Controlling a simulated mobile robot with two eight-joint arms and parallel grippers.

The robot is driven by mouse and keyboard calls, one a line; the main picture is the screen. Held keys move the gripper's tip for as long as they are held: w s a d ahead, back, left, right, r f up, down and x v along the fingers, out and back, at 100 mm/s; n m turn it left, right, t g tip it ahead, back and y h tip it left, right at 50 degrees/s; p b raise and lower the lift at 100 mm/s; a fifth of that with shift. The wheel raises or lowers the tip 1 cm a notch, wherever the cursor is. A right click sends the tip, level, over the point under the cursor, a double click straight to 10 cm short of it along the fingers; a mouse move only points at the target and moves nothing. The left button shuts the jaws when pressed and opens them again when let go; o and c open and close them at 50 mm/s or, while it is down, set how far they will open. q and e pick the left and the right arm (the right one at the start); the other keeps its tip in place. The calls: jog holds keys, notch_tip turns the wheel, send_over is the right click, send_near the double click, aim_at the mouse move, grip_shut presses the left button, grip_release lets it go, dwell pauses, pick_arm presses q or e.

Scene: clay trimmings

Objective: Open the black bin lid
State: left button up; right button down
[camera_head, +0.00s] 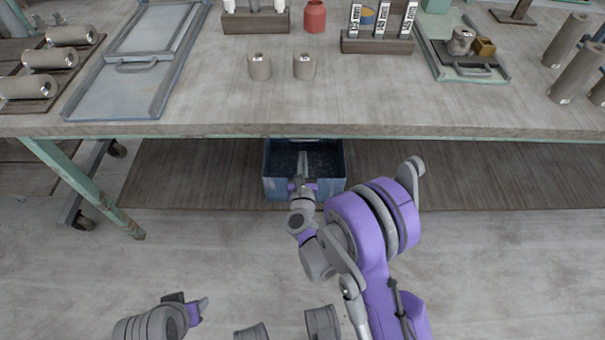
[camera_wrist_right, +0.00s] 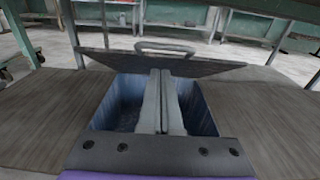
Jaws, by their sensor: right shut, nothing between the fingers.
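The bin (camera_head: 333,190) looks dark blue and stands under the table. Its top is at least partly uncovered, and its inside shows. In the right wrist view the bin (camera_wrist_right: 205,115) shows blue walls. A dark flat lid (camera_wrist_right: 110,63) with a grey loop handle (camera_wrist_right: 165,47) is tilted up at the bin's far side. My right gripper (camera_head: 303,158) is over the bin opening, fingers together and empty. In the right wrist view its fingertips (camera_wrist_right: 160,72) overlap the lid; I cannot tell whether they touch it. My left gripper (camera_head: 203,305) is low at the left, away from the bin; its jaw gap is unclear.
The worktable (camera_head: 400,110) overhangs the bin, its front edge close above my right gripper. Two clay cups (camera_head: 260,67) and a wooden label rack (camera_head: 377,44) stand on it. A green table leg (camera_head: 85,190) stands left. The lower shelf (camera_head: 470,180) is clear beside the bin.

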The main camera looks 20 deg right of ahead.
jog(key=shift+w+d+r, duration=0.2)
jog(key=shift+w+r, duration=0.6)
jog(key=shift+r, duration=0.05)
jog(key=r, duration=0.1)
jog(key=w+r+p, duration=0.2)
jog(key=shift+d, duration=0.3)
